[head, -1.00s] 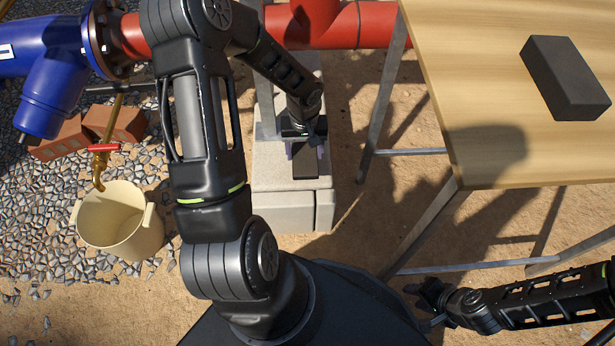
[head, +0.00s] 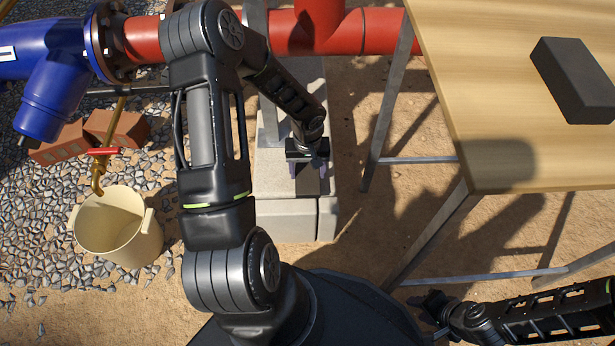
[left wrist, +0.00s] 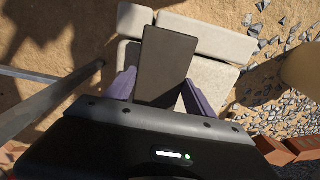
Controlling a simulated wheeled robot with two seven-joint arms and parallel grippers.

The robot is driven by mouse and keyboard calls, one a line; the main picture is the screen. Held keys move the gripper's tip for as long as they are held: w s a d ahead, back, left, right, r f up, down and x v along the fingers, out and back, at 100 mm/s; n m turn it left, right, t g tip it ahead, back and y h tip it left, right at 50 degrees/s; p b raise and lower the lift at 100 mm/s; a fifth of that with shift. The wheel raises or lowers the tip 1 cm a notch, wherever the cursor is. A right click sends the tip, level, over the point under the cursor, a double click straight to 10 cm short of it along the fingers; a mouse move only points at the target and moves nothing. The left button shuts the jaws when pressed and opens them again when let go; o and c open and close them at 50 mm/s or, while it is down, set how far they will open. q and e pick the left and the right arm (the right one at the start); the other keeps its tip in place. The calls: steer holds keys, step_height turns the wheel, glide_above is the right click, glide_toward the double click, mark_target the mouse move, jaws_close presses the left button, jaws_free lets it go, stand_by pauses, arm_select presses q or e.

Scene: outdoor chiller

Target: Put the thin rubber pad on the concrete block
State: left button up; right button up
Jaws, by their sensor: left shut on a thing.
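The thin rubber pad (head: 308,182) is a flat, dark, narrow slab. My left gripper (head: 308,168) is shut on it, with its purple fingers on either side of the pad. The pad also shows in the left wrist view (left wrist: 165,58), pointing away from the gripper over the pale concrete block (left wrist: 212,78). In the head view the concrete block (head: 283,220) stands on the ground under the pad. I cannot tell whether the pad touches it. My right gripper (head: 432,302) is low at the right, apart from these things; its jaws are too small and dark to read.
A wooden table (head: 490,110) stands at right with a thick dark block (head: 575,80) on it and metal legs below. A red pipe (head: 370,35) and a grey post rise behind the concrete block. A cream bucket (head: 118,232), bricks and gravel lie at left.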

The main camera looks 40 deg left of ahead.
mark_target(308, 173)
arm_select(q)
steer(key=shift+f+b, duration=0.6)
steer(key=shift+f, duration=1.15)
steer(key=shift+f, duration=0.2)
steer(key=o, duration=1.6)
steer(key=shift+o, duration=0.2)
steer(key=shift+r, duration=0.15)
steer(key=shift+r, duration=0.2)
step_height(308, 173, up, 12)
steer(key=p, duration=0.4)
steer(key=shift+f+p, duration=0.1)
steer(key=shift+p, duration=0.3)
